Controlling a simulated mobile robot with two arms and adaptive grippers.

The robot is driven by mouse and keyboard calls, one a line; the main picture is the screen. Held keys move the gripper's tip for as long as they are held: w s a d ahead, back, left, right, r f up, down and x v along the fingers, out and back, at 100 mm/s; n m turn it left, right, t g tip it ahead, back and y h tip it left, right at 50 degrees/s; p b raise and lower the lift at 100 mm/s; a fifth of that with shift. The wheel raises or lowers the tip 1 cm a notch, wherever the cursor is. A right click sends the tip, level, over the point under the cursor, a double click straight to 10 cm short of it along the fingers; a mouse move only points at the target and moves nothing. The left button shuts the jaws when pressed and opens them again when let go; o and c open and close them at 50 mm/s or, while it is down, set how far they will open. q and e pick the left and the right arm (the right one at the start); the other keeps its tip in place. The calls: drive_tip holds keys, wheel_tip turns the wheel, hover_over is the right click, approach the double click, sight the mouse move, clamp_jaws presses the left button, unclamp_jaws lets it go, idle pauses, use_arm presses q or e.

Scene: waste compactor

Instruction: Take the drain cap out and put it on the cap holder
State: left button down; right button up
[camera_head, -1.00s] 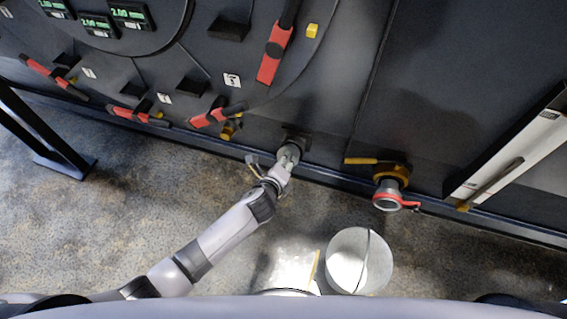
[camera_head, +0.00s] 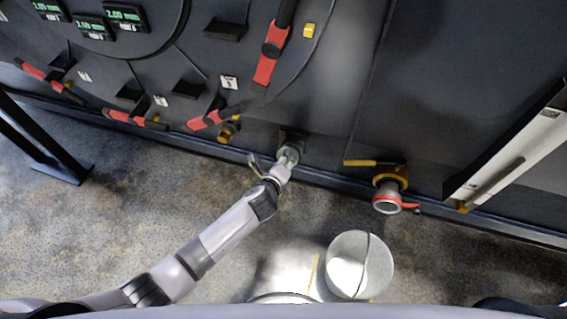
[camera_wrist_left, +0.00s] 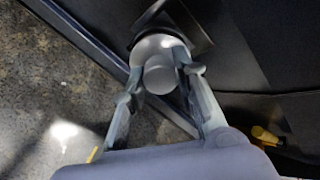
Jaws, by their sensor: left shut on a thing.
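The drain cap (camera_head: 290,153) is a small grey round piece at the dark wall, left of the drain. It also shows in the left wrist view (camera_wrist_left: 158,57) as a grey disc with a round knob. My left gripper (camera_head: 283,164) is shut on its knob, one finger on each side. The cap holder (camera_head: 293,138) is a dark square mount on the wall directly behind the cap. The cap is at its face; whether it is fully seated is hidden. The drain pipe (camera_head: 388,196) has an open round end with a red clamp. My right gripper is out of view.
A white bucket (camera_head: 360,265) stands on the floor below the drain. A yellow valve handle (camera_head: 362,162) sits above the drain pipe. Red levers (camera_head: 205,121) line the wall at left. A pale slanted panel (camera_head: 510,152) is at right. Open floor lies at left.

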use_arm(q)
drive_tip(key=shift+w+d+f+b, duration=0.25)
drive_tip(key=shift+w+b, duration=0.1)
drive_tip(key=shift+w, duration=0.2)
idle(0.4)
drive_tip(key=c, duration=1.2)
unclamp_jaws()
drive_tip(key=shift+o, duration=1.3)
drive_tip(key=shift+a+f, duration=0.1)
